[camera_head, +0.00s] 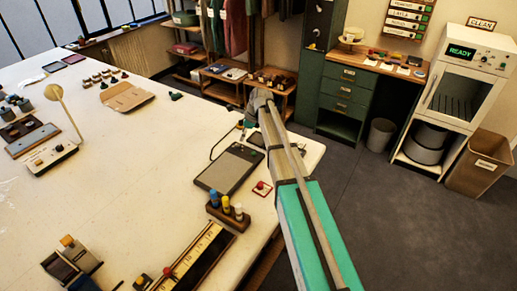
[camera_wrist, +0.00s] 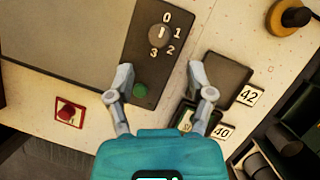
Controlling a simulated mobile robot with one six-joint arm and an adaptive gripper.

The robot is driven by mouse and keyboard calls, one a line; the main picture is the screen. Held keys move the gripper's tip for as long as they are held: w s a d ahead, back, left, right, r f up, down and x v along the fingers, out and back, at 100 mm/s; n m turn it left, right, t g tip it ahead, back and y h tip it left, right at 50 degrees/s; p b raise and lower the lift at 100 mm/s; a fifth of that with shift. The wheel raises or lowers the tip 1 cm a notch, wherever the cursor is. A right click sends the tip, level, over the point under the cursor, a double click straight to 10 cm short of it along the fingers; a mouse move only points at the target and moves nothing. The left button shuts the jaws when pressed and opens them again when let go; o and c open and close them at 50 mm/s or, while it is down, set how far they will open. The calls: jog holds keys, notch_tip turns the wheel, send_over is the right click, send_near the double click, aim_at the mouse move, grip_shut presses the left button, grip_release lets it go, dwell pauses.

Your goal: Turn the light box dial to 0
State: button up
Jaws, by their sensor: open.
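The light box (camera_head: 229,170) lies on the white table near its right end, with a grey panel and dark frame. In the wrist view its dark control strip (camera_wrist: 135,60) carries a round dial (camera_wrist: 158,38) ringed by 0, 1, 2 and 3. A pale mark shows on the dial; I cannot tell for sure which number it points to. A green button (camera_wrist: 140,90) sits lower on the strip. My gripper (camera_wrist: 160,74) is open and empty, its fingertips short of the dial.
A red button on a small plate (camera_wrist: 69,113) lies beside the light box. Dark square pads (camera_wrist: 222,79) with cards 42 and 40 lie to the right. A rack of colored bottles (camera_head: 228,212) stands in front of the light box.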

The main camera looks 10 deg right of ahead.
jog(key=shift+p+v, duration=3.35)
jog(key=shift+v, duration=0.6)
jog(key=s+f+n+g+h+b, duration=0.1)
jog(key=s+f+n+h+b, duration=0.1)
jog(key=s+n, duration=0.9)
jog(key=shift+s+a+f+n+b, duration=0.25)
jog(key=shift+s+f, duration=0.65)
jog(key=shift+s, duration=1.2)
jog(key=shift+d, duration=0.1)
jog(key=s+d+f+n+h+b, duration=0.1)
jog(key=s+f+n+h+b, duration=0.1)
jog(key=s+n, duration=0.8)
jog(key=shift+s+f+n+g+b, duration=0.3)
jog(key=shift+s+f+n+b, duration=0.1)
jog(key=shift+s, duration=1.4)
